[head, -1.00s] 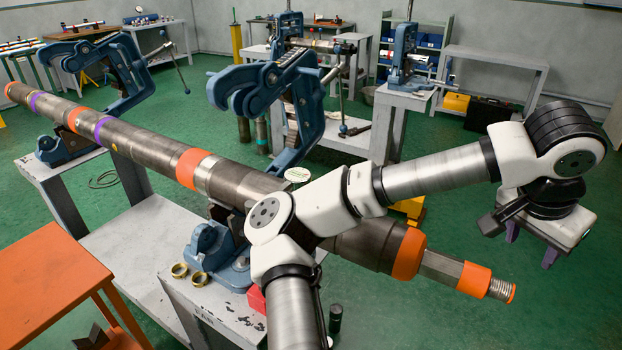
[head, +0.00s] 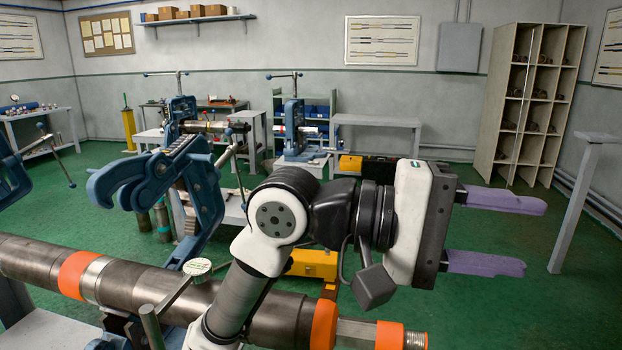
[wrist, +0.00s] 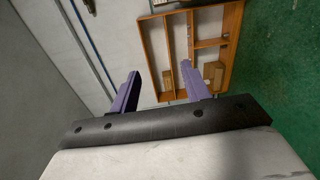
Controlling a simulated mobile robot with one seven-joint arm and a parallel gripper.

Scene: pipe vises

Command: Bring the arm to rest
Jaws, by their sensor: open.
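My gripper (head: 500,232) is at the right of the head view, with its two purple fingers pointing right and spread apart. Nothing is between them. In the wrist view the purple fingers of my gripper (wrist: 158,90) also stand apart and empty. My arm is folded in front of the long steel pipe (head: 130,286), which has orange bands and lies across the lower part of the head view. The arm hides part of the pipe.
An open blue vise (head: 205,185) stands behind the pipe, left of my arm. A yellow toolbox (head: 312,264) is on the floor behind the arm. A shelf rack (head: 528,105) stands at the back right, with a grey post (head: 575,205) nearer. Green floor is clear around the fingers.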

